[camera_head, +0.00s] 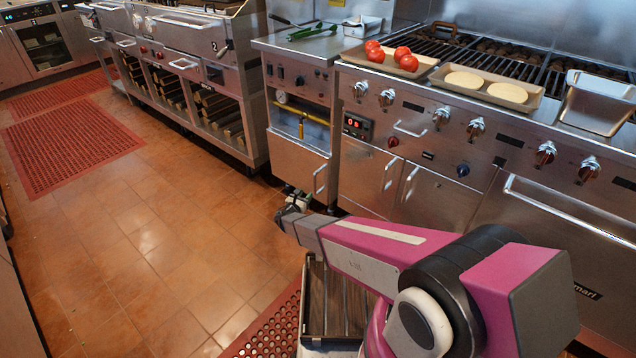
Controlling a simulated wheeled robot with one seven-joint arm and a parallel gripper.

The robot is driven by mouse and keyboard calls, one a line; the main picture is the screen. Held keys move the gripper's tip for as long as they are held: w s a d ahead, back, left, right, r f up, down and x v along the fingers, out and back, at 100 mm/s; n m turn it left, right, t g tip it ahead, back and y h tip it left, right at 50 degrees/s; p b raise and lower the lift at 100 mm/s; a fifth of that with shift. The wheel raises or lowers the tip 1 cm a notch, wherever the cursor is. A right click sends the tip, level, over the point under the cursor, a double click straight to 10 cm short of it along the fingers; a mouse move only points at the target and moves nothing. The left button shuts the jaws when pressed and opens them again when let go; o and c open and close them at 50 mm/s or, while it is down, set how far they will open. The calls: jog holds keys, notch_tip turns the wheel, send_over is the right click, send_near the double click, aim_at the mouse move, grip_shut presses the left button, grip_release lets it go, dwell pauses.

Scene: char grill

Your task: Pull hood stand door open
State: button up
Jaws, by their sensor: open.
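The narrow steel stand (297,85) stands in the middle, left of the char grill. Its lower door (293,165) looks shut and has a vertical bar handle (320,178) near its right edge. I take this as the hood stand door. My gripper (290,197) is small in view at the end of my pink and grey arm, just below and left of the handle in the picture. It is open and appears empty. I cannot tell how far it is from the door, and the fingers show only poorly.
The char grill front (440,150) with knobs and handles lies to the right. A red mat (272,330) lies on the floor below my arm. The tiled floor (150,240) at left is clear.

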aim_at(314, 184)
jog(key=x, duration=1)
jog(key=shift+s+d, duration=0.1)
grip_shut()
